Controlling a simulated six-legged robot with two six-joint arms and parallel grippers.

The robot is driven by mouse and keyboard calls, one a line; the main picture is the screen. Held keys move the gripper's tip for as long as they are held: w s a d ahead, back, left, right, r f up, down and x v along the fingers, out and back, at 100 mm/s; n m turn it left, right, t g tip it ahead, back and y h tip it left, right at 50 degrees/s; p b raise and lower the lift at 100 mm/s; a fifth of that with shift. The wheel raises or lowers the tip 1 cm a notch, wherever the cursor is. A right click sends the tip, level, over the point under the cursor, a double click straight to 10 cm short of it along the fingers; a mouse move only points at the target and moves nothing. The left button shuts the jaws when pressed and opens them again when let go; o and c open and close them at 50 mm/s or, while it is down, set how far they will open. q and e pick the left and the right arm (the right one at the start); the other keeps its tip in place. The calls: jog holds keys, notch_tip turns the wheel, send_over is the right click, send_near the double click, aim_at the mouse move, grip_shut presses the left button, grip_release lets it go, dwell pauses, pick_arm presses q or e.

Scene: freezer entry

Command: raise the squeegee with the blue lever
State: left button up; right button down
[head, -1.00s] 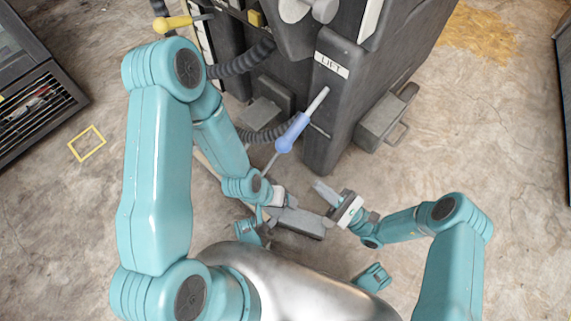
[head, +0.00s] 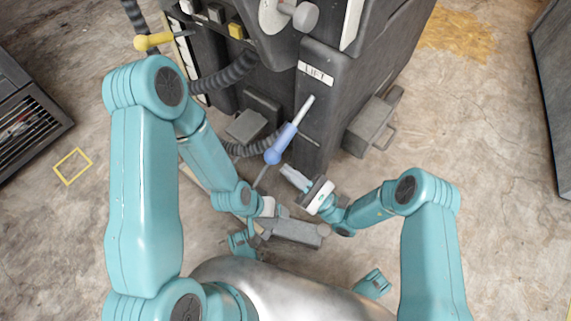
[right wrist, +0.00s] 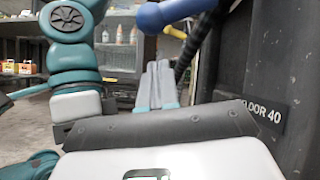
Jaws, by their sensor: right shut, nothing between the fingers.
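The blue lever (head: 281,145) has a pale shaft and slants up to the right under a white LIFT label (head: 315,73) on the dark machine (head: 350,75). Its blue knob (right wrist: 178,12) shows at the top of the right wrist view. My right gripper (head: 289,173) is shut and empty, just below the knob and apart from it. My left gripper (head: 270,207) is low, left of the right one; its fingers are unclear. A grey bar (head: 295,231) lies low in front of the machine. I cannot tell whether it is the squeegee.
A yellow-knobbed lever (head: 150,41) sticks out at the machine's upper left. Black ribbed hoses (head: 225,78) run down its side. A grey block with a handle (head: 371,128) juts out at its right. The concrete floor (head: 485,130) is free at the right.

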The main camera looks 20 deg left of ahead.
jog(key=shift+s+a+r, duration=0.1)
jog(key=shift+a+r, duration=0.15)
jog(key=shift+r, duration=0.45)
jog(key=shift+s+a+r, duration=0.1)
jog(key=shift+a+r, duration=0.1)
jog(key=shift+r, duration=0.45)
jog(key=shift+s+a+r, duration=0.1)
jog(key=shift+a+r, duration=0.15)
jog(key=shift+r, duration=0.45)
pick_arm(q)
jog(key=shift+s+r, duration=0.1)
pick_arm(e)
jog(key=shift+w+t, duration=0.1)
jog(key=shift+t, duration=0.2)
